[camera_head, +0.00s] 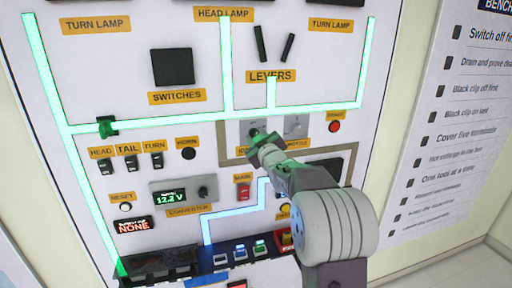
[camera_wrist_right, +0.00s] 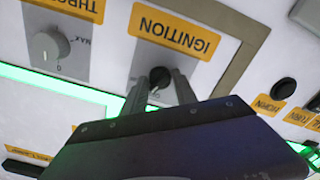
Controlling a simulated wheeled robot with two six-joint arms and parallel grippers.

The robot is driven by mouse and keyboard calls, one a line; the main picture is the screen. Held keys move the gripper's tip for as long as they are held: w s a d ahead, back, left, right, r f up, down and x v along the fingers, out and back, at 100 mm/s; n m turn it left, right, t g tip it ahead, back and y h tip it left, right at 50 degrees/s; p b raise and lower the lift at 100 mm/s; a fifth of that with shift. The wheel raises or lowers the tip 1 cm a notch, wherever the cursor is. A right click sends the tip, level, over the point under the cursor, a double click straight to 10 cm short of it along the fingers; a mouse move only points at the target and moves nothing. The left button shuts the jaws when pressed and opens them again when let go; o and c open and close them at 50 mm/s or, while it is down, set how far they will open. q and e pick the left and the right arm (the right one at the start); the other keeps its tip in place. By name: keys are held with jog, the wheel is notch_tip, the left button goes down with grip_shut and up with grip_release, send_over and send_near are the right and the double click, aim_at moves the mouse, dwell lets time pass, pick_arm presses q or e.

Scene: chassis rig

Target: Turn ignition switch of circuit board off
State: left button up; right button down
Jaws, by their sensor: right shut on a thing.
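The ignition switch is a small dark knob (camera_wrist_right: 160,77) on a grey plate (camera_wrist_right: 143,59) beside the orange IGNITION label (camera_wrist_right: 174,31) in the right wrist view. In the head view its grey plate (camera_head: 248,128) is at the middle of the board, and my gripper partly covers the switch. My right gripper (camera_head: 264,141) is shut on the knob, one finger on each side. The knob's exact angle cannot be told. My left gripper is in neither view.
A throttle knob (camera_wrist_right: 48,48) is next to the ignition plate. The circuit board (camera_head: 200,125) carries glowing green lines, a red button (camera_head: 334,127), a horn button (camera_head: 188,154), a red main switch (camera_head: 243,191) and a converter display (camera_head: 172,197) reading 12.2 V. A checklist panel (camera_head: 450,120) is at the right.

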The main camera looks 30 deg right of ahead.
jog(key=shift+f+n+b, duration=0.1)
jog(key=shift+n+b, duration=1.95)
jog(key=shift+n, duration=0.75)
jog(key=c, duration=1)
grip_release()
jog(key=shift+c, duration=0.2)
jog(key=shift+w+d, duration=0.1)
jog(key=shift+d, duration=0.05)
jog(key=b+v, duration=0.1)
jog(key=v, duration=0.8)
